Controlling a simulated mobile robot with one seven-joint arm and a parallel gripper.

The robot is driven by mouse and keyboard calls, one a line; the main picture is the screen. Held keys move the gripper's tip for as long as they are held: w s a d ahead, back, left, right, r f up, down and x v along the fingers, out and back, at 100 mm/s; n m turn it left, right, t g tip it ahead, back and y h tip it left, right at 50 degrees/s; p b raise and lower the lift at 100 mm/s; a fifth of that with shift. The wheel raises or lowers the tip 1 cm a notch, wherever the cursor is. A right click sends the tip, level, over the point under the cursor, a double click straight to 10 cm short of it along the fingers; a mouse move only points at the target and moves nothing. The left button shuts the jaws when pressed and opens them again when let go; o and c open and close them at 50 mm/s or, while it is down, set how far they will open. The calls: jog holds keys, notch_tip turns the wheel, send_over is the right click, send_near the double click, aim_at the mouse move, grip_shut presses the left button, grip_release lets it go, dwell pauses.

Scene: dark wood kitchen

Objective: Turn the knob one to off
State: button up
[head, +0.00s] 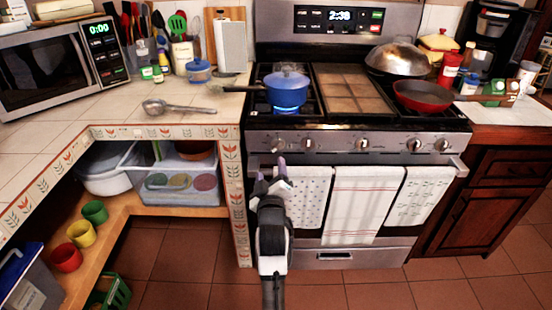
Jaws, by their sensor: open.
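The stove has a row of several silver knobs along its front panel (338,144). The leftmost knob (279,145) and the one beside it (306,144) are below the left burners. The task's knob one is not labelled legibly. A blue pot (287,88) stands on a left burner, and a blue flame (288,109) glows under it. My gripper (268,163) is open, with its purple-tipped fingers in front of the oven's left side, just below and slightly left of the leftmost knob. I cannot tell whether it touches anything. Knob markings are too small to read.
Towels (353,203) hang from the oven handle, right of my gripper. A red pan (423,96) and a domed metal lid (396,57) are on the right side of the stove. A tiled counter (110,110) adjoins on the left, with open shelves below. The floor in front is clear.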

aim_at(278, 149)
jog(key=shift+g+h, duration=0.3)
jog(key=w, duration=0.4)
jog(key=w+d+f+p, duration=0.1)
jog(key=w, duration=0.4)
jog(key=w+d+f+p, duration=0.1)
jog(key=w, duration=0.3)
jog(key=shift+w+f, duration=0.1)
jog(key=shift+w, duration=0.1)
jog(key=shift+c, duration=0.2)
jog(key=c, duration=0.9)
